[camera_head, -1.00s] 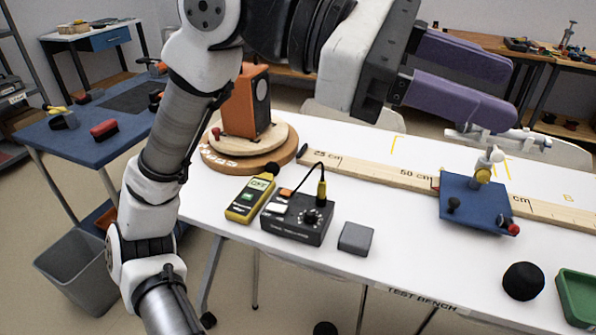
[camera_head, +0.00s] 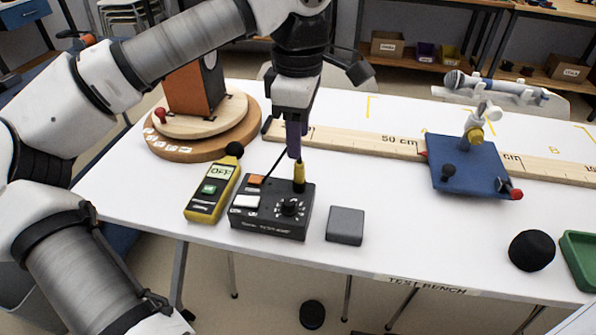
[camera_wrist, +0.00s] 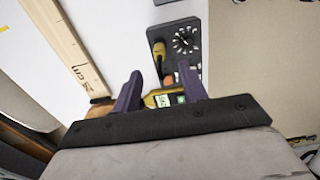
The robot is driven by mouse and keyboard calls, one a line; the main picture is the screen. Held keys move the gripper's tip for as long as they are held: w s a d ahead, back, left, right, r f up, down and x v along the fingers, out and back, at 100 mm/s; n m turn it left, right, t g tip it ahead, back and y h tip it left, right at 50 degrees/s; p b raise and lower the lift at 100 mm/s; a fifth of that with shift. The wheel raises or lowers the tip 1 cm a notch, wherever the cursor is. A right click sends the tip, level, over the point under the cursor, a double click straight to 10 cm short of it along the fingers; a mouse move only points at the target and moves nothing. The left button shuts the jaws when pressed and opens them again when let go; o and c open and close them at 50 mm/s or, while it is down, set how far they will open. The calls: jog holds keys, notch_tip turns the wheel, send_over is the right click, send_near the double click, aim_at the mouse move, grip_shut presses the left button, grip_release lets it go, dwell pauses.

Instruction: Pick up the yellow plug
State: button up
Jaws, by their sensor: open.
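The yellow plug (camera_head: 299,174) stands upright at the back of the top of a black control box (camera_head: 272,222), with a dark cable running from its top. My gripper (camera_head: 294,154) points down just above the plug; its purple fingers overlap the cable in the head view. In the wrist view, the open fingers (camera_wrist: 160,72) are apart with nothing held between them. The plug (camera_wrist: 158,49) shows just beyond the fingertips there, near the dial. Its exact height below the fingers is hard to tell.
A yellow meter (camera_head: 212,194) lies left of the box, and a grey block (camera_head: 345,226) lies right. An orange speaker (camera_head: 195,88) stands on a round wooden base behind.

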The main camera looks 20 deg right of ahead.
aim_at(300, 162)
notch_tip(300, 162, down, 7)
jog(key=shift+d+f, duration=0.1)
jog(key=shift+f, duration=0.05)
dwell(0.4)
jog(key=shift+c, duration=0.4)
grip_shut()
